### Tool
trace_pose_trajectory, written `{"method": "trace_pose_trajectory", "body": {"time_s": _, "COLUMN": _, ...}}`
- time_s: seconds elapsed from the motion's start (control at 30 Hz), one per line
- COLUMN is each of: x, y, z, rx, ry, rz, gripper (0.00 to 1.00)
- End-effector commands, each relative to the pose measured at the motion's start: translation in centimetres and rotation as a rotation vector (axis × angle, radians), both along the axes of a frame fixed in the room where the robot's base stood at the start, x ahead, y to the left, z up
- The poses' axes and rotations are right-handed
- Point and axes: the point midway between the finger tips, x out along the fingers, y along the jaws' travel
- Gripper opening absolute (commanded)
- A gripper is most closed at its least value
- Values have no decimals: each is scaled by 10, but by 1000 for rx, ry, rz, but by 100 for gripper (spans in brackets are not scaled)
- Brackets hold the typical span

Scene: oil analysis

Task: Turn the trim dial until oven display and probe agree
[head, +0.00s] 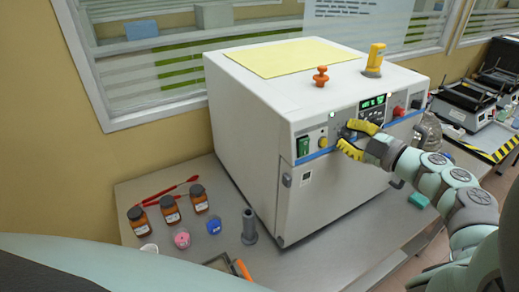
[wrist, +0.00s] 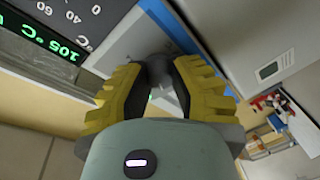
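The white oven (head: 330,195) stands on the bench, its control panel facing right. Its green-lit display (head: 373,102) is on that panel. My gripper (head: 345,139) is at the panel, left of the display. In the wrist view the yellow fingers of my gripper (wrist: 158,72) stand apart on either side of a dark round knob (wrist: 158,68); I cannot tell if they touch it. A yellow device (head: 375,58), possibly the probe, stands on the oven top.
A green switch (head: 303,146) and a yellow button (head: 323,142) sit left of my gripper, a red knob (head: 399,111) to its right. An orange knob (head: 321,76) is on top. Brown bottles (head: 170,209) and a grey cylinder (head: 249,226) stand on the bench.

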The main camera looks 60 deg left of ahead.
Motion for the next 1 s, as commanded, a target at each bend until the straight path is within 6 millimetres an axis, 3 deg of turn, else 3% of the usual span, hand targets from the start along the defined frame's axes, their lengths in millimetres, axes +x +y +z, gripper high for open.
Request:
{"method": "trace_pose_trajectory", "body": {"time_s": 0.07, "x": -1, "y": 0, "z": 0, "rx": 0, "ry": -1, "rz": 1, "gripper": 30}}
{"method": "trace_pose_trajectory", "body": {"time_s": 0.3, "x": 0, "y": 0, "z": 0, "rx": 0, "ry": 0, "rz": 1, "gripper": 55}}
{"method": "trace_pose_trajectory", "body": {"time_s": 0.63, "x": 1, "y": -3, "z": 0, "rx": 0, "ry": 1, "rz": -1, "gripper": 56}}
{"method": "trace_pose_trajectory", "body": {"time_s": 0.77, "x": 3, "y": -19, "z": 1, "rx": -2, "ry": -1, "rz": -2, "gripper": 56}}
{"method": "trace_pose_trajectory", "body": {"time_s": 1.0, "x": 7, "y": -69, "z": 3, "rx": -4, "ry": 2, "rz": -6, "gripper": 56}}
